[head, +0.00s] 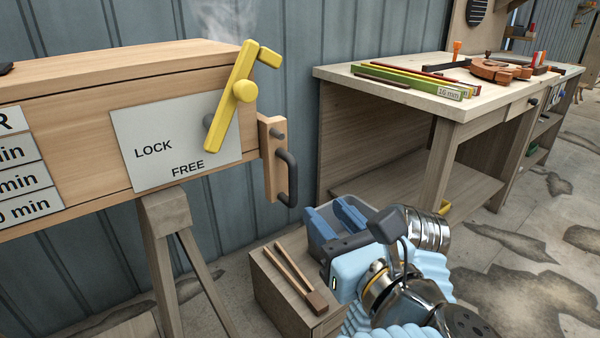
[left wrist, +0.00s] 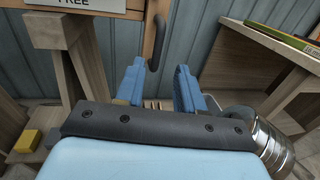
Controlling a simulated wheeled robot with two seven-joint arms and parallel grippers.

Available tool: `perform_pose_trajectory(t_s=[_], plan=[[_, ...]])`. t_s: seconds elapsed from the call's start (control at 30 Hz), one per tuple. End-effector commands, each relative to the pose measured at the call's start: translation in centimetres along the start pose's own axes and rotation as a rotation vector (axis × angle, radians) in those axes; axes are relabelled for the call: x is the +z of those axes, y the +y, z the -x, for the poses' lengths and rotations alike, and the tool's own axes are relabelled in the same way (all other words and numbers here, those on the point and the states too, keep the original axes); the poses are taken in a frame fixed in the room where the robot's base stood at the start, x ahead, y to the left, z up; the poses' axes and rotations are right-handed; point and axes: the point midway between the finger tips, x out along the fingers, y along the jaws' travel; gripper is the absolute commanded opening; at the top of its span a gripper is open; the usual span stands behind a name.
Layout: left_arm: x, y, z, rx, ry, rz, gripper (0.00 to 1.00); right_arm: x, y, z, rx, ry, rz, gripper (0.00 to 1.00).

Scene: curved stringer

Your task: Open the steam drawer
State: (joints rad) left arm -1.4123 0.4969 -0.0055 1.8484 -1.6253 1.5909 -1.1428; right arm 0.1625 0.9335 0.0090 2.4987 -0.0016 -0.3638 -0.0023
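The steam drawer's end is a wooden block (head: 268,165) with a dark curved handle (head: 290,178) at the right end of the long wooden box (head: 80,105). The handle also shows at the top of the left wrist view (left wrist: 157,45). A yellow lever (head: 232,108) stands tilted across a grey plate (head: 155,165) marked LOCK and FREE; its lower end is above FREE. My left gripper (head: 335,218) has blue fingers, open and empty, below and right of the handle and apart from it. In the left wrist view the handle lies beyond the gap between its fingers (left wrist: 158,85). My right gripper is not seen.
A workbench (head: 335,73) with coloured strips and tools stands at the right. A low wooden box (head: 285,285) with wooden tongs (head: 300,280) on top is beneath my left gripper. A trestle leg (head: 165,210) supports the long box. Steam rises behind the lever.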

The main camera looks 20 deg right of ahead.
Motion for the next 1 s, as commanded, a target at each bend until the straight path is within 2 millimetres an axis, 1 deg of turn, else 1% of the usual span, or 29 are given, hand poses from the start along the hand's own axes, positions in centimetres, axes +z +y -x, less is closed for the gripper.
perform_pose_trajectory(t_s=[0.03,0.3,0.4,0.5,0.6,0.7,0.97,1.0], plan=[[0.0,0.1,-1.1,0.006,0.001,0.0,0.38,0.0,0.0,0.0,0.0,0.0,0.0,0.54],[-0.2,0.2,-7.4,0.006,0.004,0.0,0.38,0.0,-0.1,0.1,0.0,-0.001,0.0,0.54],[-0.2,0.1,-9.4,0.005,0.004,0.001,0.38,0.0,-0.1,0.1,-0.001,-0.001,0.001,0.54],[-0.2,0.1,-10.8,0.004,0.004,0.0,0.38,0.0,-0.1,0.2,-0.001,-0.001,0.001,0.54],[-0.2,0.1,-11.8,0.003,0.004,0.0,0.38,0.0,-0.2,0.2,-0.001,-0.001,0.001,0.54],[-0.2,0.1,-12.2,0.002,0.005,0.0,0.38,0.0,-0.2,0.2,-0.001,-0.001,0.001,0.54],[-0.2,0.1,-12.3,0.002,0.004,0.0,0.38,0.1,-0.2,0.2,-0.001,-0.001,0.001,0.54],[-0.2,0.1,-12.3,0.002,0.004,0.0,0.31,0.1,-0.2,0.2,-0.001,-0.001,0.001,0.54]])
